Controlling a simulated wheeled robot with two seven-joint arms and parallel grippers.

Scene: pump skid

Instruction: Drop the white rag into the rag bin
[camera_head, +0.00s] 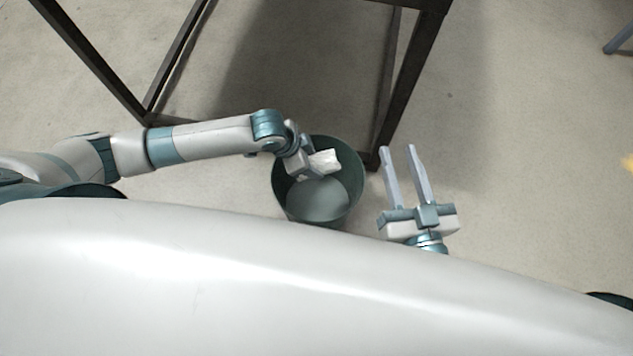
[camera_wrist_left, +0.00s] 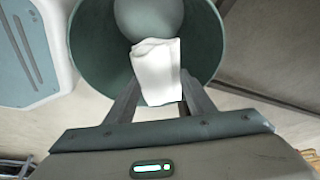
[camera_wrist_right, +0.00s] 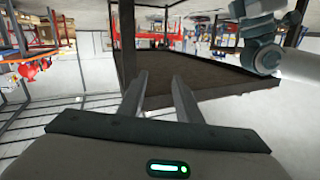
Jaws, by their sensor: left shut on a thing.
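The white rag (camera_head: 324,161) is held over the mouth of the round green rag bin (camera_head: 281,190), whose pale inner floor shows below it. My left gripper (camera_head: 312,163) is shut on the rag above the bin. In the left wrist view the rag (camera_wrist_left: 157,70) sits between the fingers of my left gripper (camera_wrist_left: 156,95), with the bin (camera_wrist_left: 95,45) behind it. My right gripper (camera_head: 400,150) is to the right of the bin, its two fingers apart and nothing between them. In the right wrist view its fingers (camera_wrist_right: 158,85) are also apart and empty.
A dark metal frame (camera_head: 410,80) stands just behind the bin, one leg ending close to the bin's right rim. Bare concrete floor (camera_head: 530,150) lies open to the right. A grey-blue leg (camera_head: 619,42) shows at the top right.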

